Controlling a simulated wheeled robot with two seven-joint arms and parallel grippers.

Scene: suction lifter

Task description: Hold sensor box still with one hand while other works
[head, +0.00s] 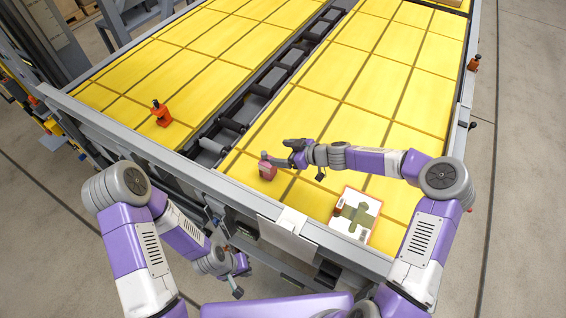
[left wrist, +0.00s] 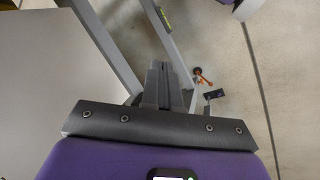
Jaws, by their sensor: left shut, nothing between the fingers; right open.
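A small red block-like object (head: 267,172) stands on the yellow tabletop near its front edge. A white flat box with a green pattern and reddish sides (head: 368,206) lies to its right. I cannot tell which of them is the sensor box. My right gripper (head: 279,155) is open beside and just above the red object; whether it touches it I cannot tell. My left gripper (head: 237,289) is low in front of the table edge, away from both objects. In the left wrist view its fingers (left wrist: 163,85) are shut and empty, with floor beyond.
The yellow tiled table (head: 385,110) has a dark roller channel (head: 255,105) down its middle and a raised grey front rail (head: 150,150). An orange-red fixture (head: 161,114) stands on the left tiles. Another orange piece (head: 474,63) is on the right edge. Much of the tile surface is clear.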

